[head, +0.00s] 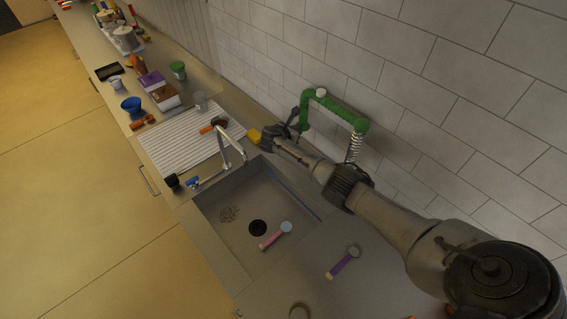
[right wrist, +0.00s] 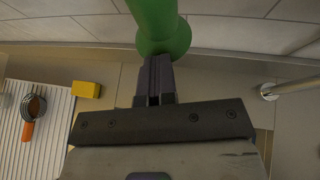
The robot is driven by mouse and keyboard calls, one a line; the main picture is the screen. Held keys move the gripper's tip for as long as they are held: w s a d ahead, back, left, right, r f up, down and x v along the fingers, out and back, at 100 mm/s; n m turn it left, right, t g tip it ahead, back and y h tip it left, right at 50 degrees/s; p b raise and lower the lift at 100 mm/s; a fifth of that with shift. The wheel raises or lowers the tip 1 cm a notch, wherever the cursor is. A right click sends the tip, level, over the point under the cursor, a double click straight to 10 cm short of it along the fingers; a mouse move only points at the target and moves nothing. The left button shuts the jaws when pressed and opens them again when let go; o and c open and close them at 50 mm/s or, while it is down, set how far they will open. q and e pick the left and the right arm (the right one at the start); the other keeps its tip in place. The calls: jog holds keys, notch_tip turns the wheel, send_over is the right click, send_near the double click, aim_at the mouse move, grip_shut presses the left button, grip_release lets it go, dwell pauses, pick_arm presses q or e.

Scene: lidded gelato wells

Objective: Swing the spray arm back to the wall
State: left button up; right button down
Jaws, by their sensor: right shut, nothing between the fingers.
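The spray arm (head: 340,108) is a green pipe by the tiled wall. Its post rises behind the sink, and its top bar runs to the right, ending in a coiled spring hose (head: 354,148) that hangs down. The lower end of the hose is hidden behind my right arm. My right gripper (head: 294,117) is close beside the green post. In the right wrist view its fingers (right wrist: 156,65) are shut and empty, just in front of the green post (right wrist: 160,22); I cannot tell whether they touch it. My left gripper is not in view.
The sink (head: 225,200) holds a pink-handled tool (head: 270,238). A chrome faucet (head: 240,150) arches over its far side. A purple-handled tool (head: 340,265) lies on the near counter. A yellow block (right wrist: 86,89) and a striped drying mat (head: 180,150) lie left of the gripper.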

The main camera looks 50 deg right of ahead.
jog(key=p+v, duration=0.4)
jog(key=v, duration=1)
jog(key=shift+s, duration=0.2)
